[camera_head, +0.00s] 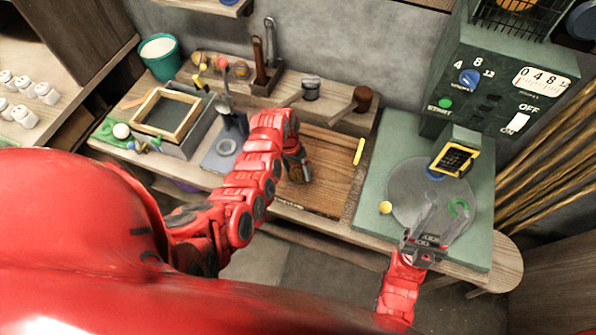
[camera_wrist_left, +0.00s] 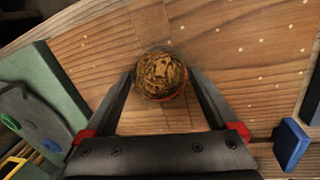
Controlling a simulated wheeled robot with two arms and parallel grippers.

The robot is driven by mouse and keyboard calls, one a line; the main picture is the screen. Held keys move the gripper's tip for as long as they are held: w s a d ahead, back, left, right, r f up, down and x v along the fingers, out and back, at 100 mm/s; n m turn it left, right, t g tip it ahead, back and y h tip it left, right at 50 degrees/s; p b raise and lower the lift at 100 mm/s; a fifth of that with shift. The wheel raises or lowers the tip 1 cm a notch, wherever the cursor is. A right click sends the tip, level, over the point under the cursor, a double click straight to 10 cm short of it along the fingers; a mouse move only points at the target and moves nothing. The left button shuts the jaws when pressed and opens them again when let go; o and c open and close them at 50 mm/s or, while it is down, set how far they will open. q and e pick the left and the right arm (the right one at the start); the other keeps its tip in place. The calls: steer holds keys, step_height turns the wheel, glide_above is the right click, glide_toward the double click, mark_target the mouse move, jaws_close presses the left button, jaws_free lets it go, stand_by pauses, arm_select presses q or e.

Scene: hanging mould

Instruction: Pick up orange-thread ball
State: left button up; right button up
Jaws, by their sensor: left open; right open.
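A round ball (camera_wrist_left: 162,75) with orange-brown and dark mottling rests on the wooden board in the left wrist view, with a thin orange-red line along its lower edge. My left gripper (camera_head: 299,166) is open above the board; its fingers (camera_wrist_left: 165,92) stand on either side of the ball in the wrist view. I cannot tell whether they touch it. In the head view the ball is mostly hidden by the gripper. My right gripper (camera_head: 427,238) is open and empty over the front of the grey disc (camera_head: 405,190).
The wooden board (camera_head: 330,150) has a yellow stick (camera_head: 359,151) at its right. A green machine (camera_head: 500,80) stands at the back right. Small coloured balls (camera_head: 221,63) sit at the back left.

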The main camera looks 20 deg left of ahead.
arm_select(q)
steer(key=shift+f, duration=0.4)
steer(key=shift+c, duration=0.2)
steer(key=c, duration=1.2)
steer(key=shift+r, duration=0.15)
